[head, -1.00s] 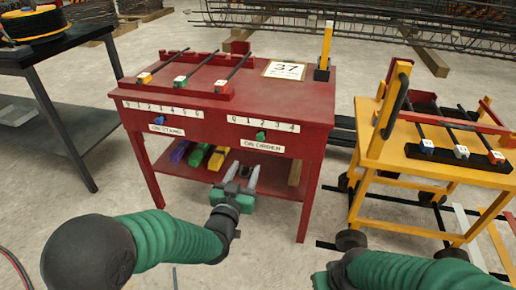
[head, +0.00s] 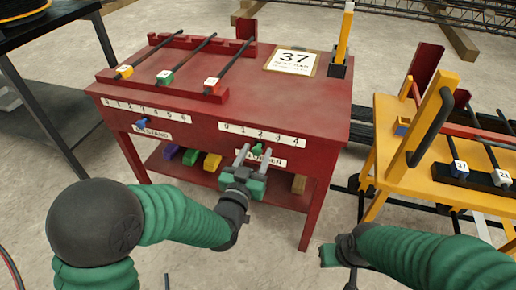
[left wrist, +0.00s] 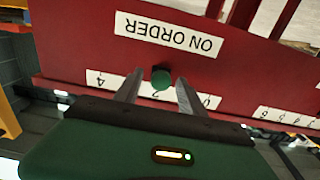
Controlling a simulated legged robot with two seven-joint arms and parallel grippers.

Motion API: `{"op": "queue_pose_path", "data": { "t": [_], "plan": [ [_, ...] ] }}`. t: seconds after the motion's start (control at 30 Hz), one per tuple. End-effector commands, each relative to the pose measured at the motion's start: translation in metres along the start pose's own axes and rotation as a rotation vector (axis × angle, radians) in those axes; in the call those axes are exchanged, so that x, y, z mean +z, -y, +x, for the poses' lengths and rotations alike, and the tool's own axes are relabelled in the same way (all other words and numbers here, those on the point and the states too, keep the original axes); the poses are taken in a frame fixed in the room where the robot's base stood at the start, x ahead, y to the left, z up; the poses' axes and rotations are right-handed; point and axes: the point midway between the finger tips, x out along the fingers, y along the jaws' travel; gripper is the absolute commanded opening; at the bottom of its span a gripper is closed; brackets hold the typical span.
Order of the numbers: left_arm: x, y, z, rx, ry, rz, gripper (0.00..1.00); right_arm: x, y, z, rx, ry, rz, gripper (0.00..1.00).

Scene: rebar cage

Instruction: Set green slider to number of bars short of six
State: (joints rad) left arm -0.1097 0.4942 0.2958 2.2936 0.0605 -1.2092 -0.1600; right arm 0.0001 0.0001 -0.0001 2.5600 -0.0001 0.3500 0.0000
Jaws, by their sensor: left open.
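The green slider (head: 257,148) is a round knob on the red table's front, near the 2 of the ON ORDER scale (head: 262,134). My left gripper (head: 253,156) is open in front of it. In the left wrist view the green knob (left wrist: 161,78) lies between the two spread fingers (left wrist: 159,90), with gaps on both sides. Contact cannot be told. A blue slider (head: 142,124) stands near 3 on the ON STAND scale (head: 145,110). Three bars with yellow, green and red tags (head: 165,77) lie on the tabletop rack. My right gripper (head: 338,262) is low, its jaws unclear.
The red table (head: 265,98) bears a 37 card (head: 295,61) and a yellow post (head: 344,35). Coloured blocks (head: 190,157) lie on its lower shelf. A yellow cart (head: 440,180) with tagged bars stands at right, a dark bench (head: 50,35) at left.

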Motion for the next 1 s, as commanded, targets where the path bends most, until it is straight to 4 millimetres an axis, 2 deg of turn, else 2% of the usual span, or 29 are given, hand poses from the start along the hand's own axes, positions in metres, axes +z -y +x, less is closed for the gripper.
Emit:
{"op": "queue_pose_path", "data": {
  "t": [0.1,0.47,1.0],
  "plan": [
    [0.0004,0.0001,0.0004,0.000,0.001,0.000,0.47,0.0001,0.0001,0.0000,0.000,0.000,0.000,0.00],
    [0.0007,-0.0004,0.0010,0.000,0.001,0.001,0.00,0.0000,0.0000,0.0000,0.000,0.000,0.000,0.00],
    [0.0003,-0.0004,0.0011,0.000,0.000,0.001,0.00,0.0000,0.0001,0.0000,0.000,0.000,0.000,0.00]
  ]
}}
